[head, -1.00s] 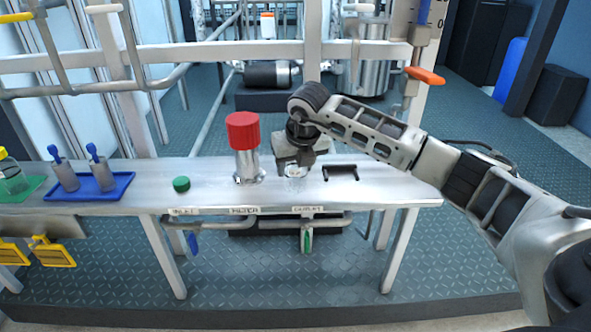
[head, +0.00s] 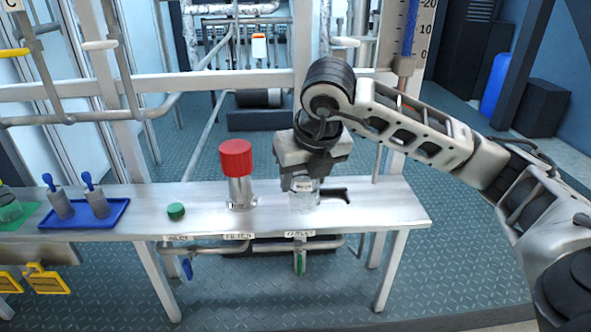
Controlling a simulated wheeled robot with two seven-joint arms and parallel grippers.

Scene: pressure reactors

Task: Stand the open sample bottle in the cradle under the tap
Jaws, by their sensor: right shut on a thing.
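My right gripper (head: 301,184) is shut on a clear sample bottle (head: 304,201), which is upright over the bench, close to its top. The fingers and wrist hide the bottle's mouth. I cannot tell whether its base touches the bench. A green screw cap (head: 176,211) lies on the bench to the left. A tap with a green handle (head: 300,262) hangs below the bench's front edge, under the right-hand label. A dark bracket (head: 335,194) lies just right of the bottle; I cannot tell whether it is the cradle. My left gripper is out of view.
A red-capped metal filter housing (head: 238,175) stands left of the bottle. A blue tray (head: 85,221) with blue-topped bottles and a green mat (head: 22,218) are at the left. A blue-handled valve (head: 187,268) hangs below the bench (head: 385,208). Frame posts and pipes stand behind.

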